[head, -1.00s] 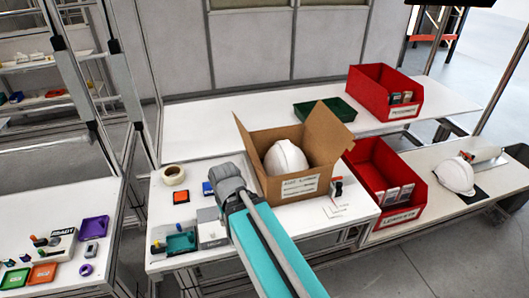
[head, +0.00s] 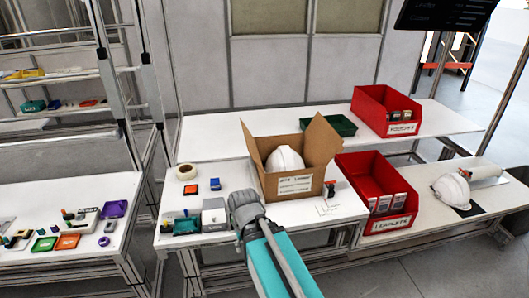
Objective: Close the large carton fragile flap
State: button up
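The large carton (head: 268,181) stands open on the white table, with brown flaps raised on its left and right sides. The right flap (head: 322,142) stands tall and leans outward; the left flap (head: 254,152) is also up. A white helmet shell (head: 285,159) sits inside, and a white label (head: 295,185) is on the front face. I cannot read which flap is marked fragile. My arm reaches up from the bottom, its grey end (head: 246,208) in front of the carton's lower left. The gripper fingers are hidden, so its opening cannot be seen.
Red bins marked leaflets (head: 377,187) and pouches (head: 385,111) stand to the right and back right. A green tray (head: 339,125) lies behind the carton. A tape roll (head: 187,172) and small items lie left. Another helmet (head: 451,189) sits far right.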

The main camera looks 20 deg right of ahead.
aim_at(251, 147)
jog(key=z, duration=0.15)
jog(key=k, duration=0.1)
jog(key=z, duration=0.25)
jog(key=i, duration=1)
jog(key=u, duration=0.9)
